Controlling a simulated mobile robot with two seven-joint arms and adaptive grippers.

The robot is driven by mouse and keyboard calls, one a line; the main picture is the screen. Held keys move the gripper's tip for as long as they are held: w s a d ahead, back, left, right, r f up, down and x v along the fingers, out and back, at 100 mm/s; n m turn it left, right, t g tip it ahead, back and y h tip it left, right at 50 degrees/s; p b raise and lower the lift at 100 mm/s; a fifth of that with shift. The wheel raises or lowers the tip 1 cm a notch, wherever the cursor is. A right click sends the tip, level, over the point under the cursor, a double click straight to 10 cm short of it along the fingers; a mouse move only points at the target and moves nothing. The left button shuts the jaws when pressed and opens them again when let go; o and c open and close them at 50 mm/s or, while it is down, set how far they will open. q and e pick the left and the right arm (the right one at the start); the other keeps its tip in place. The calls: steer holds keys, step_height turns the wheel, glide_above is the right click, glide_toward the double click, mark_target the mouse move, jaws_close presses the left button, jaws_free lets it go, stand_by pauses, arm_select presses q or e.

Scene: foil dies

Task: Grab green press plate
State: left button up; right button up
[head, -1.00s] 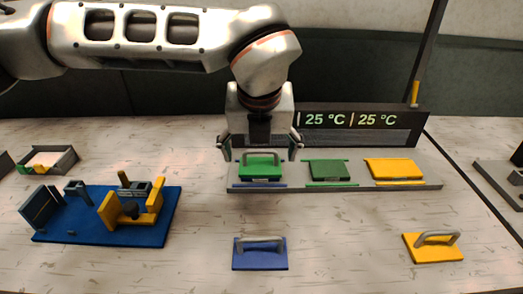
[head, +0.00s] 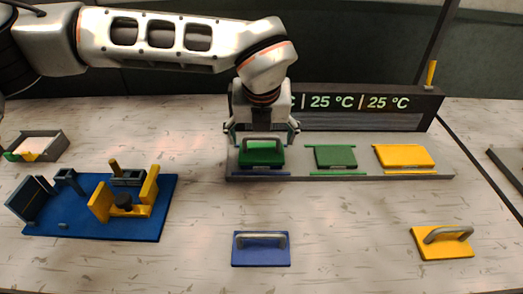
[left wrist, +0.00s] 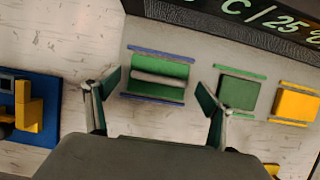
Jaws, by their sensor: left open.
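The green press plate (head: 261,157) with a grey bar handle lies on the left station of the grey press base (head: 400,177), between blue rails. It also shows in the left wrist view (left wrist: 158,78), its handle running across it. My left gripper (head: 262,130) is open, pointing down above the plate, its fingers apart on either side of the handle. In the left wrist view the fingertips (left wrist: 162,90) are on either side of the plate, and nothing is held. My right gripper is in no view.
A green pad (head: 335,156) and a yellow pad (head: 404,155) lie on the other stations. A display (head: 360,104) stands behind. A blue handled plate (head: 261,248) and a yellow handled plate (head: 442,242) lie in front. A blue fixture board (head: 75,225) sits at left.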

arm_select(q)
steer(key=shift+w+f, duration=0.2)
steer(key=shift+f, duration=0.15)
steer(key=c, duration=1.7)
steer(key=shift+r, duration=0.15)
